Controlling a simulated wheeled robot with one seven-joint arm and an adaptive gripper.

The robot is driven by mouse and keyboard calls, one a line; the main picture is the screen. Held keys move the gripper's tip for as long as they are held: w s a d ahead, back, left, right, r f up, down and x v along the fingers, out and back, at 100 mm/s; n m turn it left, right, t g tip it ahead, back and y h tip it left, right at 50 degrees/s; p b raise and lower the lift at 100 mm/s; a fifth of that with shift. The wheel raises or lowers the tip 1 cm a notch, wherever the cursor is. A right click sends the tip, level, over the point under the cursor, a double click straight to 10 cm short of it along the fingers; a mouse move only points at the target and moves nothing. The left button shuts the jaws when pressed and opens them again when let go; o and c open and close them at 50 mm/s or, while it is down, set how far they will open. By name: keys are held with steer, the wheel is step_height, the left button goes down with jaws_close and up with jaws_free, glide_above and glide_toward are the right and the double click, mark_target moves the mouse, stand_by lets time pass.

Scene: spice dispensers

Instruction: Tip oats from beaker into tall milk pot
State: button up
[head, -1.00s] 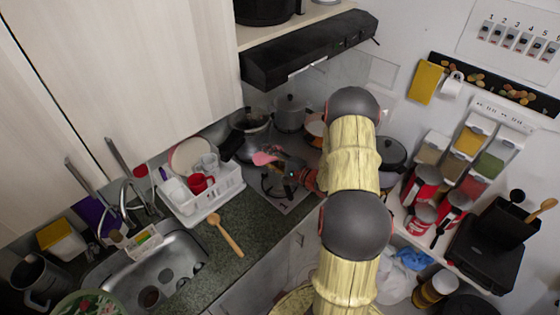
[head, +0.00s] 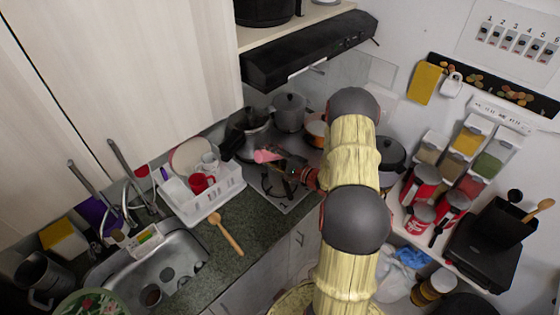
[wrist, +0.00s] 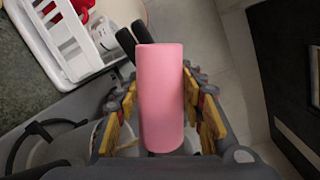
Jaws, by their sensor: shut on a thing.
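My gripper (wrist: 163,105) is shut on a pink beaker (wrist: 160,80), with yellow-padded fingers on both sides of it. In the head view the beaker (head: 267,156) lies tilted, well over toward its side, above the hob. Its mouth and any oats are not visible. A silver pot (head: 250,124) with a dark handle stands just behind the beaker. A taller lidded silver pot (head: 289,111) stands further back to the right. I cannot tell for sure which is the milk pot. The beaker looks apart from both pots.
An orange pan (head: 316,128) sits partly behind my arm. A white dish rack (head: 226,192) with a red mug (head: 201,183) stands left of the hob. A wooden spoon (head: 226,235) lies on the counter. The extractor hood (head: 305,52) hangs above the hob.

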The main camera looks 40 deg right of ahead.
steer(key=shift+d+r+m+p, duration=0.3)
steer(key=shift+d+m+p, duration=0.05)
steer(key=shift+m+p, duration=0.35)
stand_by(0.5)
